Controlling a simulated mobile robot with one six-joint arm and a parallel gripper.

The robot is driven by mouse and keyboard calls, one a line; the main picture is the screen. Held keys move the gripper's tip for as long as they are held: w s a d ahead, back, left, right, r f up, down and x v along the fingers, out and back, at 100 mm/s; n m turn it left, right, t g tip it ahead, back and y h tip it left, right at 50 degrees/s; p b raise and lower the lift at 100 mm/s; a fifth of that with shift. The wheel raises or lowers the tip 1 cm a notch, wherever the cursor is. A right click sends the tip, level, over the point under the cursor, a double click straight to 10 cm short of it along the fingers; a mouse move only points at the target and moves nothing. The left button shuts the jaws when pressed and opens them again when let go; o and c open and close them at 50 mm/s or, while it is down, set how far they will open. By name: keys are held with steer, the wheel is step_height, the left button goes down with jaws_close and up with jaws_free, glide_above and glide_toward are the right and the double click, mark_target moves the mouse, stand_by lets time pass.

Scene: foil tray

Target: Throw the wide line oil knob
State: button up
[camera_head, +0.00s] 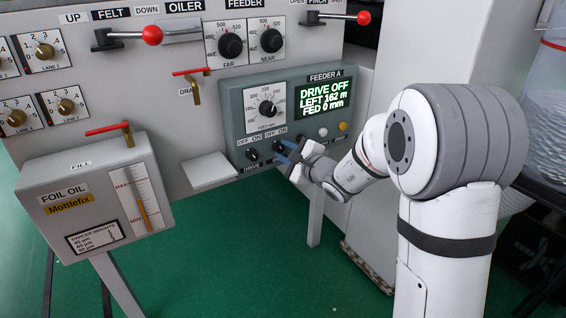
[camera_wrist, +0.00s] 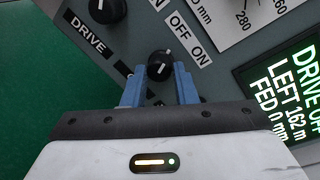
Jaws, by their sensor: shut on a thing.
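A small black knob (camera_wrist: 160,65) with a white mark sits on the grey Feeder A panel (camera_head: 236,122), under an OFF/ON label. In the wrist view my gripper (camera_wrist: 159,72) has its blue fingers on either side of this knob, shut on it. In the head view my gripper (camera_head: 287,153) reaches the panel's lower edge from the right. The knob's own name label is mostly covered by a finger, so I cannot read it. The Drive knob (camera_head: 252,154) is just left of it and also shows in the wrist view (camera_wrist: 103,8).
The panel's screen (camera_head: 324,100) reads DRIVE OFF, LEFT 162 m, FED 0 mm. A feed dial (camera_head: 267,109) is above the knobs. A white shelf (camera_head: 209,171) juts out at left. The foil oil tank (camera_head: 95,203) stands front left, over green floor (camera_head: 230,260).

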steer(key=shift+s+a+f+n+b, duration=0.15)
steer(key=shift+f+n+b, duration=0.2)
steer(key=shift+n, duration=0.35)
steer(key=shift+r, duration=0.15)
steer(key=o, duration=0.9)
steer(key=shift+r, duration=0.1)
steer(key=shift+c, duration=0.2)
steer(key=shift+o, duration=0.6)
steer(key=shift+d+r, duration=0.1)
steer(key=shift+d, duration=0.1)
steer(key=p+v, duration=0.2)
steer(key=v, duration=0.5)
steer(key=shift+s, duration=0.3)
steer(key=shift+r, duration=0.15)
